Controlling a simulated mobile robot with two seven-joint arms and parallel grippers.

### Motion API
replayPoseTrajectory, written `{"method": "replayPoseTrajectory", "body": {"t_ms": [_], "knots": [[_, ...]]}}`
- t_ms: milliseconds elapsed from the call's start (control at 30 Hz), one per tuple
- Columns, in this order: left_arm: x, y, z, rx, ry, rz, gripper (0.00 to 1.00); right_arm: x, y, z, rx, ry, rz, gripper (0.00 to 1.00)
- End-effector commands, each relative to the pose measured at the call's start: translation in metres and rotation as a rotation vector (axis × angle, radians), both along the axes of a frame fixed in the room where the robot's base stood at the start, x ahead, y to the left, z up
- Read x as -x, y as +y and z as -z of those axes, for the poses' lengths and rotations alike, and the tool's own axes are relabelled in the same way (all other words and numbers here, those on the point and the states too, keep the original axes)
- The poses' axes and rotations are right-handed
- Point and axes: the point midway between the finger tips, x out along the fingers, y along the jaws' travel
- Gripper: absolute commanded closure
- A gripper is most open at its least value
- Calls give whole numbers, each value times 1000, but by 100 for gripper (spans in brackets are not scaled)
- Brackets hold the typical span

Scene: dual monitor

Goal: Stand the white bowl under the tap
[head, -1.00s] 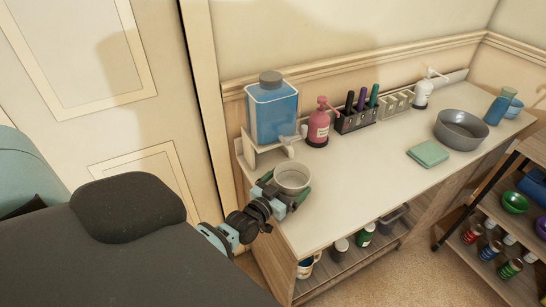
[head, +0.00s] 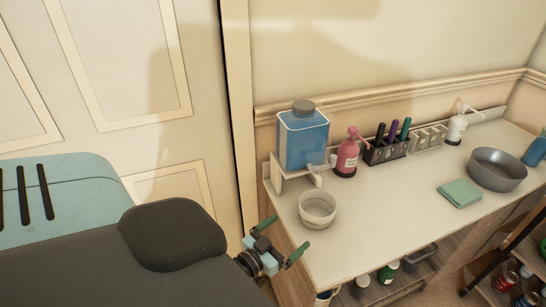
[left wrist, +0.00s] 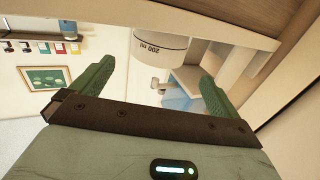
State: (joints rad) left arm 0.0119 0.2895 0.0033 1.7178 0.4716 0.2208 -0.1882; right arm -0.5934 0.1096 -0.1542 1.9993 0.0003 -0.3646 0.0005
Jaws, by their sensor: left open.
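The white bowl (head: 317,210) stands upright on the white counter, just in front of the dispenser's tap (head: 316,178). The tap is on a blue-filled dispenser (head: 303,138) on a white stand; I cannot tell whether the spout is over the bowl's rim. My left gripper (head: 292,230) is open and empty, off the counter's left end, its green fingers pointing at the bowl and apart from it. In the left wrist view the bowl (left wrist: 160,46), marked 200 ml, shows beyond the open fingers (left wrist: 158,70). My right gripper is not in view.
A pink pump bottle (head: 347,157), a black pen holder (head: 386,152) and a white pump bottle (head: 456,129) line the back. A green cloth (head: 460,193) and grey basin (head: 497,170) stand to the right. The counter's middle (head: 390,205) is clear.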

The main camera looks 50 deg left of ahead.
Motion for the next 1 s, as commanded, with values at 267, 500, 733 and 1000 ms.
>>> {"method": "replayPoseTrajectory", "body": {"t_ms": [267, 500, 733, 1000], "knots": [[13, -10, 13, 2, 47, 16, 0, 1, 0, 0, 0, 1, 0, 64], [114, -74, 88, 1, 380, 120, 0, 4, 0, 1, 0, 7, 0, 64], [247, -130, 135, -9, 760, 187, 0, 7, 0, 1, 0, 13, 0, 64], [303, -146, 142, -19, 913, 196, 0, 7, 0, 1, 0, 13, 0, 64]]}}
